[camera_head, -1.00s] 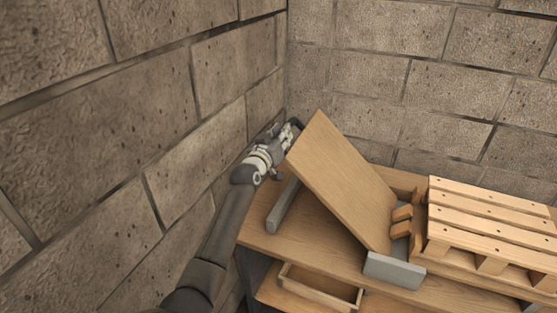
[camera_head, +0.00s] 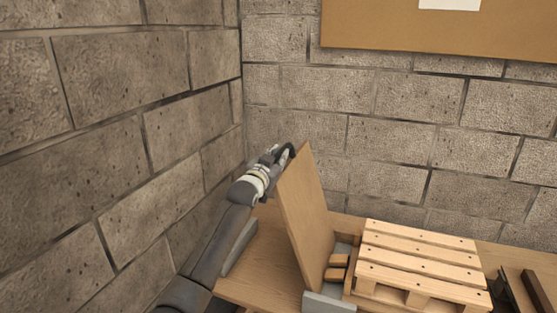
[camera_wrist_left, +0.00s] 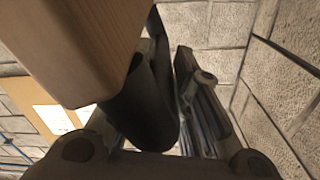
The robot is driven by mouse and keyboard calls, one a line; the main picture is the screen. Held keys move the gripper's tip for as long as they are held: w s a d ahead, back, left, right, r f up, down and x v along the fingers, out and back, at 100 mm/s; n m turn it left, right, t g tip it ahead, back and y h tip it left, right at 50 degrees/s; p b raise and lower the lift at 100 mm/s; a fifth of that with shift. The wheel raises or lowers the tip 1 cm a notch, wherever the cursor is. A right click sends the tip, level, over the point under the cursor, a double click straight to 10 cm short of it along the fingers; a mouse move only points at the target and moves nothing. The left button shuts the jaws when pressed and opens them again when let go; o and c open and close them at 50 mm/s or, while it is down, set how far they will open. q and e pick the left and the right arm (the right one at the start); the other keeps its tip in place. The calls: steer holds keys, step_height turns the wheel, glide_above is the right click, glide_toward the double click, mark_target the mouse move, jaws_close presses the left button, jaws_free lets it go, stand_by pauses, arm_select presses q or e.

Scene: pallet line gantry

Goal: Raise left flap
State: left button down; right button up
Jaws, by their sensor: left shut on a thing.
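The left flap (camera_head: 303,215) is a flat wooden panel standing steeply, leaning a little to the left, hinged at its lower edge beside the pallet. The exact contact between the fingers is partly hidden behind the flap. My right gripper does not show.
A slatted wooden pallet (camera_head: 420,262) sits right of the flap on the wooden table (camera_head: 262,262). Grey blocks (camera_head: 328,303) and a grey bar (camera_head: 239,247) lie near the flap. Stone walls close in at left and back; a brown board (camera_head: 450,35) hangs behind.

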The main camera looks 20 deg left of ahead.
arm_select(q)
steer(key=shift+a, duration=0.15)
steer(key=c, duration=1.6)
jaws_free()
steer(key=o, duration=0.3)
steer(key=shift+f, duration=0.1)
steer(key=shift+s+f, duration=0.25)
steer(key=shift+f, duration=0.05)
steer(key=s, duration=1.1)
steer(key=shift+s+r, duration=0.25)
steer(key=shift+r, duration=0.1)
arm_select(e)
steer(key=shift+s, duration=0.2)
arm_select(q)
steer(key=shift+a, duration=0.1)
